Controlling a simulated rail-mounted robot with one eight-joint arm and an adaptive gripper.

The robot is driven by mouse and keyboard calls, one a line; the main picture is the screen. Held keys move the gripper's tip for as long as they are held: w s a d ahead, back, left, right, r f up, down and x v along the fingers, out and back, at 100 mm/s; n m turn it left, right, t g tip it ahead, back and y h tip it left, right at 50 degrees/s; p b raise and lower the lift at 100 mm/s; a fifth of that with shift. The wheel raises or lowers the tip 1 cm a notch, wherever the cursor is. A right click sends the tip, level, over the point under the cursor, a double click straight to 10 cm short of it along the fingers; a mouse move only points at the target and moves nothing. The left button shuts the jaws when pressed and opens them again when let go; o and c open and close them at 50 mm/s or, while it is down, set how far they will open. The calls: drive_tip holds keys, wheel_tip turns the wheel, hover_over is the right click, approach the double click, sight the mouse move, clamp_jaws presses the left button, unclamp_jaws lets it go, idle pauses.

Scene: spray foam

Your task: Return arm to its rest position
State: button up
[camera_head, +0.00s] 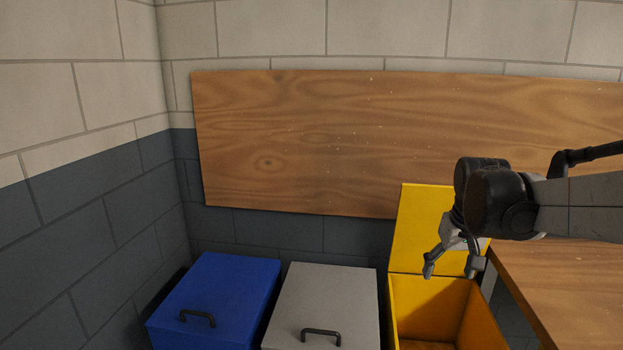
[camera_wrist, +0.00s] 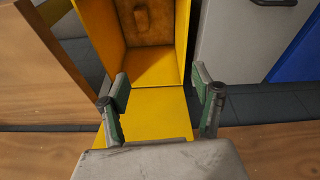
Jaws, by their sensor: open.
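My gripper (camera_head: 451,268) hangs from my arm at the right of the head view, with its fingers pointing down over the yellow bin (camera_head: 405,318). In the wrist view, the two green-and-grey fingers of my gripper (camera_wrist: 159,82) are spread apart with nothing between them. The yellow bin's lid (camera_head: 420,232) stands raised against the wall side.
A grey bin (camera_head: 325,290) and a blue bin (camera_head: 222,285), both closed, stand left of the yellow one. A wooden table (camera_head: 570,285) is close on the right, under my arm. A wooden board (camera_head: 320,140) hangs on the wall behind. The space above the closed bins is clear.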

drive_tip(key=s+a+t, duration=0.1)
drive_tip(key=s+a, duration=0.2)
drive_tip(key=s, duration=0.4)
drive_tip(key=s+a+f+t, duration=0.1)
drive_tip(key=s+a, duration=0.2)
drive_tip(key=s, duration=0.4)
drive_tip(key=s+a+t, duration=0.2)
drive_tip(key=s+a, duration=0.1)
drive_tip(key=s, duration=0.3)
drive_tip(key=shift+s+a+f+n+y, duration=0.2)
drive_tip(key=shift+s+a+n+y, duration=0.1)
drive_tip(key=shift+s+n, duration=0.1)
